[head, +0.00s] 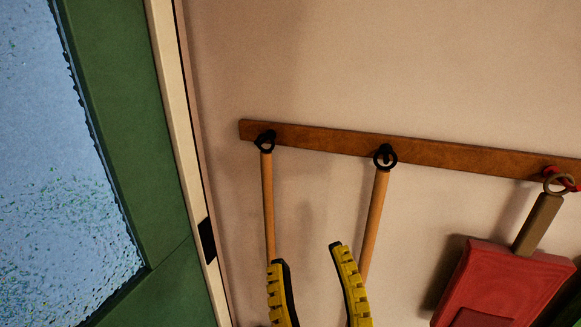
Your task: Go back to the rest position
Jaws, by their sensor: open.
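My gripper (307,257) shows at the bottom middle of the head view, with two yellow ribbed fingers with black edges. The fingers are apart and nothing is seen between them. The rest of my arm is out of the frame. The left finger overlaps the lower part of one hanging wooden handle (267,205). The right finger is in front of the lower part of a second wooden handle (375,215). I cannot tell whether the fingers touch either handle.
A wooden rail (320,145) crosses the pale wall, with dark hooks holding both handles. A red dustpan-like object (500,285) with a brown handle hangs at the right. A green frame (125,130) with textured glass (50,190) stands at the left. The upper wall is bare.

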